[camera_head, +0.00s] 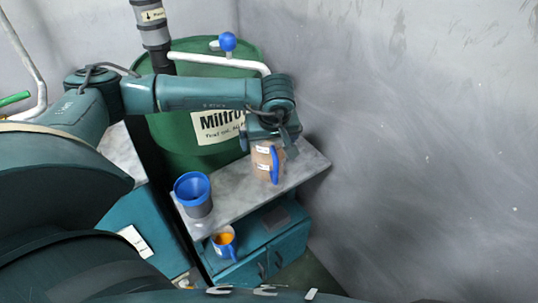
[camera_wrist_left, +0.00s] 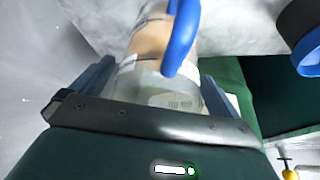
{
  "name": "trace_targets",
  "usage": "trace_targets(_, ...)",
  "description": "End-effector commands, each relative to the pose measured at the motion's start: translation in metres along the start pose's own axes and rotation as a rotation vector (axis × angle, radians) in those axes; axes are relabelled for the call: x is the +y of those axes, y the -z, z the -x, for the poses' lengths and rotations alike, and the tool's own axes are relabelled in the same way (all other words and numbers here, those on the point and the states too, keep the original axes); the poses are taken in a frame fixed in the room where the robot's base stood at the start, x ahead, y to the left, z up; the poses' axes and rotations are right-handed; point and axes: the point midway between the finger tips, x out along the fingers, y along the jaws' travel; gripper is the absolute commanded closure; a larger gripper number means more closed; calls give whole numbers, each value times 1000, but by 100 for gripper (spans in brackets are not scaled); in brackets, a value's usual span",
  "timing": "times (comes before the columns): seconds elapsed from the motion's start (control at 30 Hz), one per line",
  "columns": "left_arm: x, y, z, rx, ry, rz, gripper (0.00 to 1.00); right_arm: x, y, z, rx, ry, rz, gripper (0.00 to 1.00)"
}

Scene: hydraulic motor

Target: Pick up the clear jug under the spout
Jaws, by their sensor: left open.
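The clear jug (camera_head: 265,165), with white label bands, a brownish part and a blue handle, stands on the grey shelf top beside the green drum. It fills the middle of the left wrist view (camera_wrist_left: 155,88), with its blue handle towards the camera. My left gripper (camera_head: 270,143) is over the jug from above, open. In the left wrist view its blue-grey fingers show on either side of the jug, and contact is not clear. The white spout pipe (camera_head: 215,58) with a blue knob runs over the drum; my arm hides its lower end. My right gripper is not in view.
A blue funnel-like cup (camera_head: 192,190) stands left of the jug on the grey shelf top (camera_head: 228,188). A blue-handled container with orange contents (camera_head: 223,240) is lower, in front. The green drum (camera_head: 190,135) stands behind, and a grey wall (camera_head: 420,130) is at right.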

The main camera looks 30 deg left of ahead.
Motion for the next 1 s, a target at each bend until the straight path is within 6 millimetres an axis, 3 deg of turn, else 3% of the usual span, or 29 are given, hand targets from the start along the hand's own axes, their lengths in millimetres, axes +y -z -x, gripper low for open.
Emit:
trace_targets(0.17,0,0,0,0,0,0,5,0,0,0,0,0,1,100)
trace_targets(1.0,0,0,1,-1,1,1,74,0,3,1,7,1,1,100)
